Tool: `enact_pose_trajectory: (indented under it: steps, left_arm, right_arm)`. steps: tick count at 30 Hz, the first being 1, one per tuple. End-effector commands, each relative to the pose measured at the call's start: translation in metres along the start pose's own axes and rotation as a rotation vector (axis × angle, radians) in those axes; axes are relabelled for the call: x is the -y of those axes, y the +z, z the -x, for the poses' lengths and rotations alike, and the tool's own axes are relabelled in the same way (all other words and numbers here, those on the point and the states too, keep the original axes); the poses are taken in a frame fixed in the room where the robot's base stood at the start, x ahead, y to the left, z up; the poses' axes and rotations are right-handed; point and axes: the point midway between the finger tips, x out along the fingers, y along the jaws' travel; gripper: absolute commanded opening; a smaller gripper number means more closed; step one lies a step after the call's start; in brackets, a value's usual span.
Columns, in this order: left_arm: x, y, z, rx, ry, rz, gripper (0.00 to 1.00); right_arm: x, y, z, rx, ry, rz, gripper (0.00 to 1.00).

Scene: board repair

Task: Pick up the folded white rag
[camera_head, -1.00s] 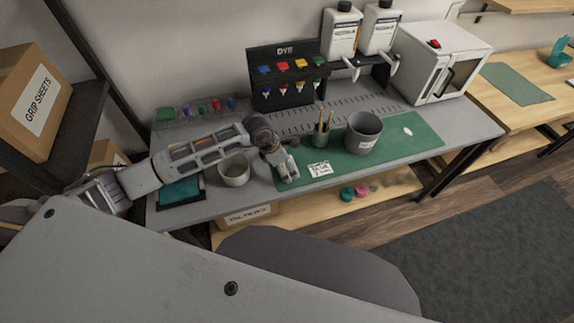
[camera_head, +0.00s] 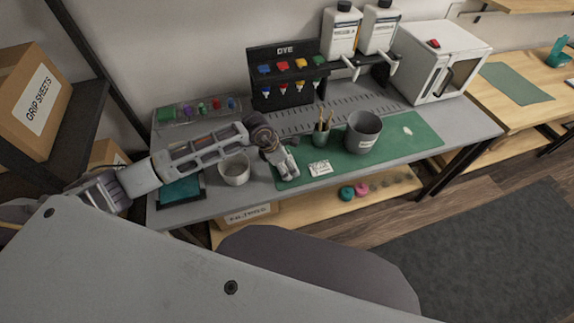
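A flat white piece with dark marks (camera_head: 320,168) lies on the green mat (camera_head: 385,160), just right of my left gripper. A small white lump (camera_head: 407,130) lies farther right on the mat. I cannot tell for sure which of these is the folded white rag. My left gripper (camera_head: 288,171) points down over the mat's left end, apart from the flat white piece. Its fingers are too small and blended to tell whether they are open or hold anything. What lies under it is hidden. My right gripper is out of view.
A grey bucket (camera_head: 363,132) and a brush cup (camera_head: 322,136) stand behind the flat white piece. A light grey pot (camera_head: 234,170) stands left of my gripper. A dye rack (camera_head: 285,78) and a white oven-like box (camera_head: 441,62) are at the back. The mat's right end is mostly clear.

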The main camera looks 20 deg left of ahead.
Motion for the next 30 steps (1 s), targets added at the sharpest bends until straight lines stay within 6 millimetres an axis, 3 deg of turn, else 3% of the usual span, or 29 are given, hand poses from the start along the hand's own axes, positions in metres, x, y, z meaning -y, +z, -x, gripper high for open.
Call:
enact_pose_trajectory:
  steps: [5,12,21,30]
  left_arm:
    - [-0.001,0.003,0.007,0.001,0.001,0.0,0.64]
    - [-0.001,0.014,0.032,0.002,0.003,-0.002,0.64]
    - [-0.001,0.03,0.072,0.002,0.003,-0.002,0.64]
    - [0.0,0.038,0.092,0.0,0.001,0.0,0.64]
  right_arm:
    - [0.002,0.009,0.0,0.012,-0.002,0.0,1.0]
    - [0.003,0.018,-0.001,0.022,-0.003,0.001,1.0]
    - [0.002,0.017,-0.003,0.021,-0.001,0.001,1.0]
    - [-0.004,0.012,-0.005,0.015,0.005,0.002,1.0]
